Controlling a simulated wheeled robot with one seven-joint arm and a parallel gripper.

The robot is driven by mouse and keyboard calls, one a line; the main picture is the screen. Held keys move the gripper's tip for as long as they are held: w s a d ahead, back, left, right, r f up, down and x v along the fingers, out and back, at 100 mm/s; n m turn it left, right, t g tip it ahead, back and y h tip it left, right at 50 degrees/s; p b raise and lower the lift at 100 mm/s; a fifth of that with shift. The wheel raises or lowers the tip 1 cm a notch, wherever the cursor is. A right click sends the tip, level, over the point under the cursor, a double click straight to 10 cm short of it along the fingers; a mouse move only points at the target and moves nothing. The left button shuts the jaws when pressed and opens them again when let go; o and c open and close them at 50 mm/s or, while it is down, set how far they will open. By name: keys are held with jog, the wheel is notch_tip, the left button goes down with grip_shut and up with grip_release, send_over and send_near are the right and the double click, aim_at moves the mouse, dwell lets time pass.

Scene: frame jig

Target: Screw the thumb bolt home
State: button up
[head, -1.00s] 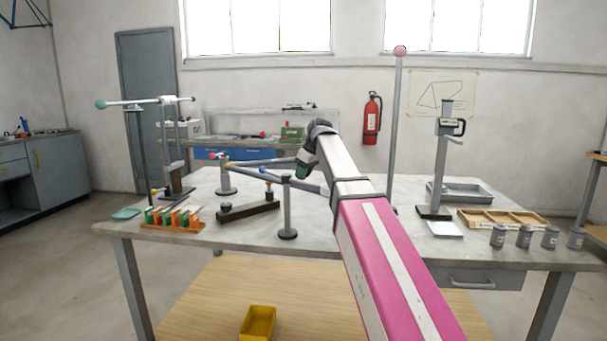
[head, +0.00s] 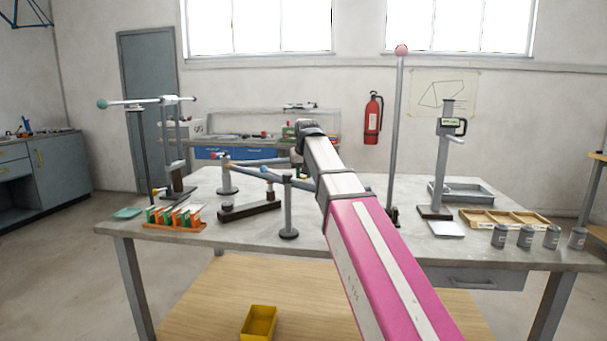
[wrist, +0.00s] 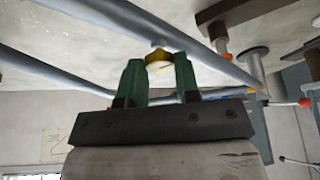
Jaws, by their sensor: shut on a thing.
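A brass-yellow round piece, which looks like the thumb bolt (wrist: 159,62), sits between the green fingers of my gripper (wrist: 158,74) in the wrist view. My gripper is shut on it. It lies against a grey-blue tube (wrist: 190,48) of the frame, and its threaded part is hidden. I cannot tell how deep it sits. In the head view my arm reaches over the table to the frame tubes (head: 250,163), and the fingers and the held piece are hidden or too small to make out.
A post on a round base (head: 288,210) stands left of my arm, with a dark bar (head: 248,211) beside it. A tall pole with a pink ball (head: 400,50) rises right of my arm. An orange rack (head: 173,217) is at the table's left. Grey cans (head: 525,237) line the right.

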jog(key=shift+m, duration=0.5)
jog(key=o, duration=0.9)
jog(key=shift+o, duration=0.2)
jog(key=shift+r, duration=0.1)
jog(key=v, duration=1)
jog(key=shift+s+a+r, duration=0.15)
jog(key=shift+s+r, duration=0.1)
